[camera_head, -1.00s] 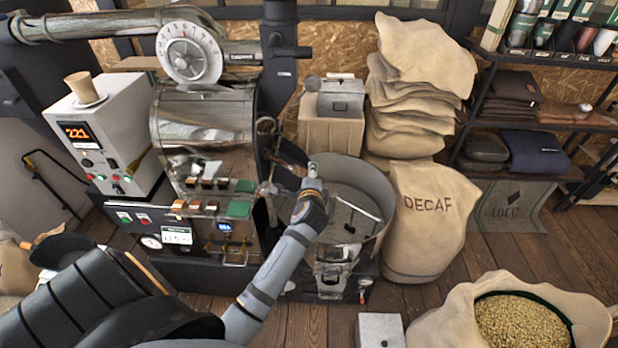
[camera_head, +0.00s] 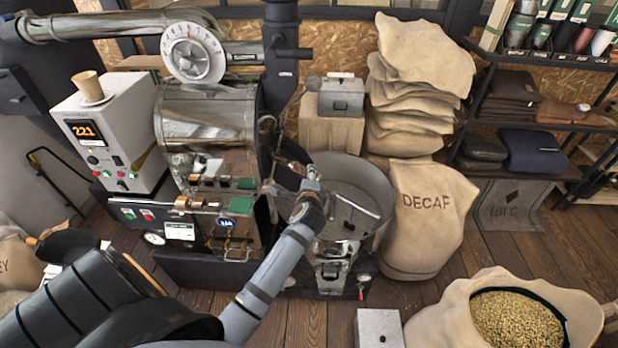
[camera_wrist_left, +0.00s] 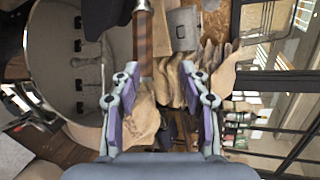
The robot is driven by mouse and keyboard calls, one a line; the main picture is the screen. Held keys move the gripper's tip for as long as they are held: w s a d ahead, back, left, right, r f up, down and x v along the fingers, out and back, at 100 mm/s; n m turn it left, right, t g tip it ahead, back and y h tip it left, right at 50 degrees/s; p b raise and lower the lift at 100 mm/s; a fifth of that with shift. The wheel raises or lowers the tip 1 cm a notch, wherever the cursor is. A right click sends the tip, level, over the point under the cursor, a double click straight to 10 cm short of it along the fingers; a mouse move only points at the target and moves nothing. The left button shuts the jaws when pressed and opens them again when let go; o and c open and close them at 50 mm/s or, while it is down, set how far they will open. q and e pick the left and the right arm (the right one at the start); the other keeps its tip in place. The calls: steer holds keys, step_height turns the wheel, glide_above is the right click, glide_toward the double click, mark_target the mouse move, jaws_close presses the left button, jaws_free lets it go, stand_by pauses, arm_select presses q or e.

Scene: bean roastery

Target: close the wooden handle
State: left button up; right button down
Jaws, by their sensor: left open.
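The wooden handle (camera_wrist_left: 144,52) shows in the left wrist view as a brown, banded bar with a metal end at the top of the picture. My left gripper (camera_wrist_left: 158,76) is open, with its two purple-padded fingers on either side of the handle's line. The handle is nearer the left finger in that view, and I see no clear contact. In the head view my left arm reaches up from the bottom to the roaster (camera_head: 205,120), beside the round cooling bin (camera_head: 372,190). My wrist hides the handle and fingertips there. My right gripper is not in view.
A white control box (camera_head: 105,135) with a paper cup (camera_head: 87,84) stands left of the roaster. A DECAF sack (camera_head: 428,215) stands right of the cooling bin. An open sack of beans (camera_head: 518,322) is at the lower right.

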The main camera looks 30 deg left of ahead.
arm_select(q)
steer(key=shift+s+d+r, duration=0.1)
steer(key=shift+f, duration=0.3)
steer(key=shift+c, duration=1)
steer(key=f+t+b, duration=0.1)
steer(key=b, duration=0.1)
steer(key=s+d+f+t+b, duration=0.1)
steer(key=f+b, duration=0.1)
steer(key=s+d+f+t+h+b, duration=0.1)
steer(key=b, duration=0.1)
steer(key=shift+s+d+f, duration=0.15)
steer(key=shift+s+f, duration=0.05)
steer(key=shift+s, duration=0.05)
steer(key=c, duration=0.5)
steer(key=s+d+t+h+b, duration=0.1)
steer(key=s+d+f+m+t+h+b, duration=0.1)
steer(key=d, duration=0.1)
steer(key=s+d+h+b, duration=0.1)
steer(key=s+d, duration=0.1)
steer(key=shift+d+f+m+t, duration=0.15)
steer(key=shift+d+m+t, duration=0.1)
steer(key=shift+m+t, duration=0.15)
jaws_close()
steer(key=w+a+p, duration=0.2)
steer(key=w+a, duration=0.3)
steer(key=w, duration=0.5)
steer(key=shift+w+a+p, duration=0.15)
steer(key=shift+a+p, duration=0.15)
steer(key=shift+a, duration=0.1)
steer(key=shift+d, duration=0.1)
